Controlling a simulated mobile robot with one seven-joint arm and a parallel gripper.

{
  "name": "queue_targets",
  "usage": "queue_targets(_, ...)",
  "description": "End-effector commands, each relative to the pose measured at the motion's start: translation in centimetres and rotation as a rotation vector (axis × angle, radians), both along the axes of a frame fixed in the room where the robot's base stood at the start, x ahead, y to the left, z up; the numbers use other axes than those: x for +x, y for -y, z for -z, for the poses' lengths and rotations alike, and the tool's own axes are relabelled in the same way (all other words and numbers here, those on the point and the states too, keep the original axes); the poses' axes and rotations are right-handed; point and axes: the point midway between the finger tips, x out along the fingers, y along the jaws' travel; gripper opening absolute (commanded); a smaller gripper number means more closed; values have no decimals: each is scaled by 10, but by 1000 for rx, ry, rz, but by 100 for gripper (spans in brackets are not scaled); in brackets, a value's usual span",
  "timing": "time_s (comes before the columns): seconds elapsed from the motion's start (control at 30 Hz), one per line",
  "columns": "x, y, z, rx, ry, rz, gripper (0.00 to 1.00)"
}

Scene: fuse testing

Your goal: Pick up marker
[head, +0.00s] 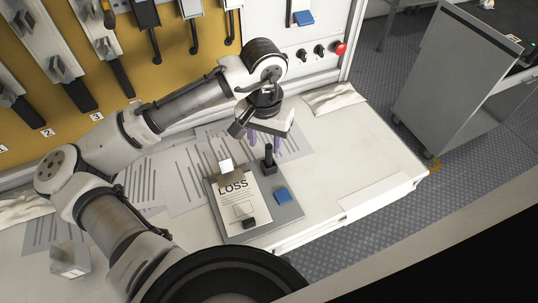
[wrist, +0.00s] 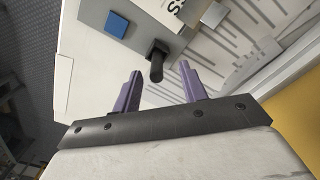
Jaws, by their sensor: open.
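A black upright piece (head: 269,158) with a wider base stands on a grey board (head: 286,214); it looks like the marker, but I cannot be sure. It also shows in the wrist view (wrist: 157,60), its end facing the camera. My gripper (head: 264,145) is above and just behind it, pointing down. In the wrist view, its two purple fingers (wrist: 159,72) are apart, with the black piece showing between and beyond their tips. I see no contact. The gripper is open and empty.
A blue square (head: 282,195) and a paper marked LOSS (head: 232,187) lie on the board. A small black item (head: 250,223) is near the paper's lower edge. Loose printed sheets (head: 185,178) cover the bench. A panel with switches and a red button (head: 339,48) stands behind.

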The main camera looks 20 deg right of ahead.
Motion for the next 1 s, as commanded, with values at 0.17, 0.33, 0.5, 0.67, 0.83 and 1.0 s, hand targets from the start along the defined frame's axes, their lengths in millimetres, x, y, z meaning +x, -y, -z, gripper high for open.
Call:
queue_targets(0.17, 0, 7, 19, 1, -1, 1, 43)
queue_targets(0.33, 0, 9, 42, 1, -1, -1, 43)
queue_targets(0.5, 0, 10, 49, -1, -1, -1, 43)
queue_targets(0.67, 0, 10, 49, -1, 0, 0, 40)
queue_targets(0.83, 0, 10, 49, -1, 0, 0, 18)
queue_targets(1.0, 0, 10, 49, -1, 0, 0, 0)
